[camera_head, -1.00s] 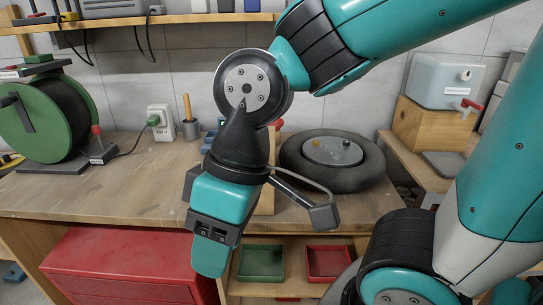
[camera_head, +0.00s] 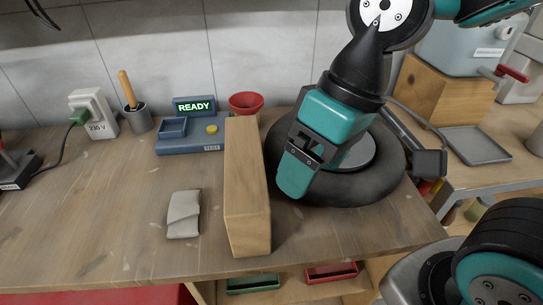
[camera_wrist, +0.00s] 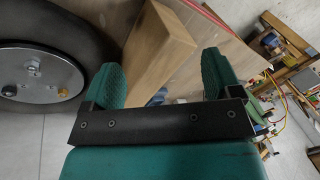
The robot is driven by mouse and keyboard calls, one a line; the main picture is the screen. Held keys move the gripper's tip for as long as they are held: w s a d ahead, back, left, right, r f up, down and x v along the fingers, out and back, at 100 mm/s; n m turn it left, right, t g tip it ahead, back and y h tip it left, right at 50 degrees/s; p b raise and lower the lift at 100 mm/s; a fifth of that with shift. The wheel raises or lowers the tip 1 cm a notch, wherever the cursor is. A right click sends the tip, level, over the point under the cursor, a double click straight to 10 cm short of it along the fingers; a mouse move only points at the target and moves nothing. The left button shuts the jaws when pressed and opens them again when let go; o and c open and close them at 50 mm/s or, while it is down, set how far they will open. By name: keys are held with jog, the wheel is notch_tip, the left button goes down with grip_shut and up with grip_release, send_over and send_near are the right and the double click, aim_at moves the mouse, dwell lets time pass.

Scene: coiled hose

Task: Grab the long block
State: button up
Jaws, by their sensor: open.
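The long block (camera_head: 247,185) is a pale wooden beam lying on the workbench, its length running from the front edge toward the back. My gripper (camera_head: 318,165) is open and empty, to the right of the block and in front of a black tyre-like ring in the head view. In the wrist view the block (camera_wrist: 158,55) shows beyond and between my two teal fingers (camera_wrist: 163,78), partly hidden behind the left one. No contact with the block is visible.
A grey folded pad (camera_head: 184,214) lies left of the block. A blue READY device (camera_head: 193,140) and a red bowl (camera_head: 246,102) stand behind it. The black ring (camera_head: 350,188) is close on the right. The left of the bench (camera_head: 90,215) is mostly clear.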

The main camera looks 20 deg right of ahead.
jog(key=shift+o, duration=1)
jog(key=w+a+r+m+h+p, duration=0.1)
jog(key=w+r+m+p, duration=0.2)
jog(key=w, duration=0.4)
jog(key=shift+a+r+m+h+p, duration=0.3)
jog(key=shift+a+r+p, duration=0.1)
jog(key=shift+r+p, duration=0.5)
jog(key=m+h+p, duration=0.2)
jog(key=m+p, duration=0.3)
send_over(243, 154)
notch_tip(243, 154, down, 10)
jog(key=shift+s+f+p, duration=0.15)
jog(key=shift+f+p, duration=0.1)
jog(key=shift+p, duration=0.7)
jog(key=shift+f+p, duration=1.2)
jog(key=shift+f, duration=1.9)
jog(key=c, duration=1.7)
jog(key=shift+r, duration=0.1)
jog(key=shift+c, duration=0.3)
jog(key=shift+r, duration=0.1)
